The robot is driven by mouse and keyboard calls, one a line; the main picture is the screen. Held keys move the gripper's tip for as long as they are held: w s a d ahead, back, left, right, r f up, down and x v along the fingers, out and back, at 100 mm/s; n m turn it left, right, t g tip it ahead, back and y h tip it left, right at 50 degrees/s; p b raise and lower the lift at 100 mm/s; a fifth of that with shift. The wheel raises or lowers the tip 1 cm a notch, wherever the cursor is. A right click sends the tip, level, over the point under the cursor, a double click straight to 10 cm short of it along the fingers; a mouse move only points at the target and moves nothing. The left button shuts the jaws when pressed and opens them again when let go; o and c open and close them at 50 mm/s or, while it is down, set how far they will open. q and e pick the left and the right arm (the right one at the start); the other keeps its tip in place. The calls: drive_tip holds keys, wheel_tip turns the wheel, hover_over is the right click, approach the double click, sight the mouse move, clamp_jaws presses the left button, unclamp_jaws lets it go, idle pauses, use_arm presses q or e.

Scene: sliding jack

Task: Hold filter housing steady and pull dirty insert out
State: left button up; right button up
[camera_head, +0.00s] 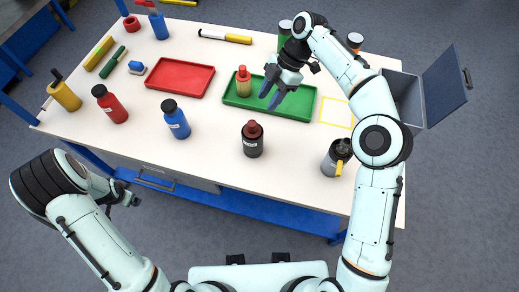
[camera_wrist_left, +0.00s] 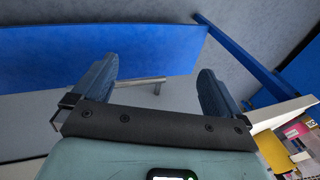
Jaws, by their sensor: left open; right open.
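A black cylinder (camera_head: 253,146), which looks like the filter housing, stands upright near the table's front middle. A dark red-brown top (camera_head: 252,129), likely the dirty insert, sits in it. A tan piece with a red top (camera_head: 243,82) stands on the green tray (camera_head: 293,111). My right gripper (camera_head: 271,95) is open over the green tray, right of the tan piece and behind the black cylinder. Nothing shows between its fingers. My left gripper (camera_head: 130,198) is low in front of the table. It is open and empty in the left wrist view (camera_wrist_left: 156,82).
A red tray (camera_head: 180,78) lies left of the green one. Blue (camera_head: 175,122) and red (camera_head: 112,106) bottles stand left of the cylinder, a grey canister (camera_head: 334,161) right. A yellow outlined square (camera_head: 337,112) is empty. An open grey box (camera_head: 403,97) is at right.

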sight(261, 142)
use_arm(q)
drive_tip(key=a+r+m+y, duration=0.3)
drive_tip(key=a+r, duration=1)
drive_tip(key=w+d+r+g+h, duration=0.1)
drive_tip(key=w+d, duration=0.3)
drive_tip(key=d, duration=0.7)
drive_tip(key=w+d+g+h, duration=0.1)
drive_tip(key=w+d, duration=0.3)
drive_tip(key=d, duration=0.6)
drive_tip(key=w+d+r+g+h, duration=0.15)
drive_tip(key=w+d, duration=0.25)
drive_tip(key=d, duration=0.7)
drive_tip(key=s+d+r+m+t+y, duration=0.1)
drive_tip(key=s+d+r+m+y, duration=0.15)
drive_tip(key=d, duration=0.75)
drive_tip(key=s+d+r+m+t+y, duration=0.15)
drive_tip(key=d+m+y, duration=0.25)
drive_tip(key=d, duration=0.6)
drive_tip(key=s+d+r+m+t+y, duration=0.1)
drive_tip(key=s+d+r+m+y, duration=0.15)
drive_tip(key=d, duration=0.75)
drive_tip(key=d+f+m+t+h, duration=0.1)
drive_tip(key=d+f+m+t, duration=0.45)
drive_tip(key=d+m, duration=0.35)
drive_tip(key=shift+m+t, duration=0.25)
drive_tip(key=shift+m, duration=0.15)
drive_tip(key=x, duration=1.3)
drive_tip(key=shift+a+r, duration=0.3)
